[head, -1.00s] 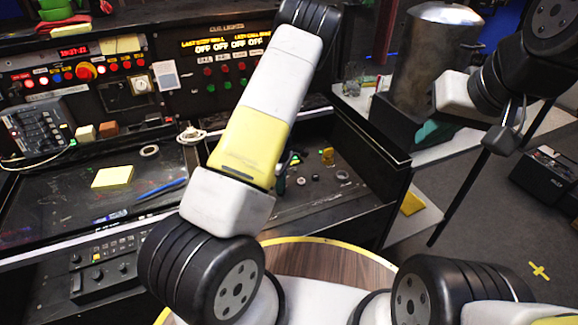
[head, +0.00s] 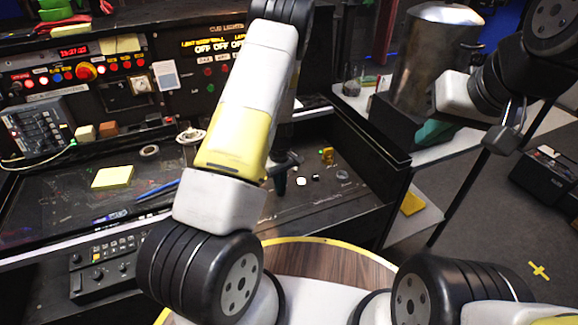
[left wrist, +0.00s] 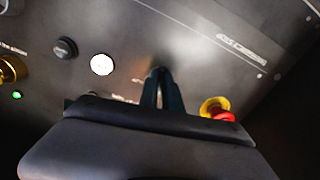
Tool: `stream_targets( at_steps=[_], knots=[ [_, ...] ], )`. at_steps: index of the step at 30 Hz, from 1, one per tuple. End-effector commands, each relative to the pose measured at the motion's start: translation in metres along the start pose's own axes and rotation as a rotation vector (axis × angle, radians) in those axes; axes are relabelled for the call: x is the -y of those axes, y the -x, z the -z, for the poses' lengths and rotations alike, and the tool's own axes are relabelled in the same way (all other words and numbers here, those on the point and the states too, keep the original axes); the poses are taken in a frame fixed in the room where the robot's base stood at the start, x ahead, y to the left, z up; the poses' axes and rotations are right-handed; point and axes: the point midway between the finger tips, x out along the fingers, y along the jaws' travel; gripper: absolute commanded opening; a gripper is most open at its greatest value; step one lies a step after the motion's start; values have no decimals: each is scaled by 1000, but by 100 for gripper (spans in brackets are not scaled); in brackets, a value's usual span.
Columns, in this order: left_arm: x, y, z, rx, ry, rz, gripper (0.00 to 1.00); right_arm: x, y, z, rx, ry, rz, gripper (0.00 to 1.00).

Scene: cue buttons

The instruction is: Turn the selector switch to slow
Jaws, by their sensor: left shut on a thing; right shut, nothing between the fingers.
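My left gripper (head: 279,186) points down at the dark desk panel, mostly behind its own arm in the head view. In the left wrist view its dark fingers (left wrist: 163,88) are close together at the panel, shut on a small dark thing. This looks like the selector switch, but the fingers hide nearly all of it. Its setting cannot be read. A lit white button (left wrist: 102,64) and a black knob (left wrist: 65,47) are left of the fingers. A red and yellow button (left wrist: 216,108) is to their right. My right gripper (head: 498,142) hangs at the upper right, shut and empty.
A brass-coloured switch (left wrist: 11,70) and a green light (left wrist: 17,95) are at the left of the wrist view. A back panel with several buttons (head: 85,71) stands upper left. A yellow note (head: 112,177) and a blue pen (head: 158,189) lie on the desk. A metal canister (head: 430,60) stands right.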

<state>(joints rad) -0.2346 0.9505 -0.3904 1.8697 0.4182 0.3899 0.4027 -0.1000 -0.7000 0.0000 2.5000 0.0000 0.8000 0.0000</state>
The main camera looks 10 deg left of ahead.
Motion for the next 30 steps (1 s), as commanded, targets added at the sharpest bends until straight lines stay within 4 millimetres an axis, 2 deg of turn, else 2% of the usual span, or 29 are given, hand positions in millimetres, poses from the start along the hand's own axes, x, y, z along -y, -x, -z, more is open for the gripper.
stream_targets(
  at_steps=[12, 27, 28, 30],
  knots=[
    [-1, 1, 1, -2, -180, -2, 0, 0, 0, 0, 0, 0, 0, 0],
    [-1, 1, 1, -3, -199, -2, 0, 0, 0, 0, 0, 0, 0, 0],
    [-1, 1, 1, -3, -199, -2, 10, 0, 0, 0, 0, 0, 0, 0],
    [-1, 1, 1, -3, -199, -2, 24, 0, 0, 0, 0, 0, 0, 0]
  ],
)
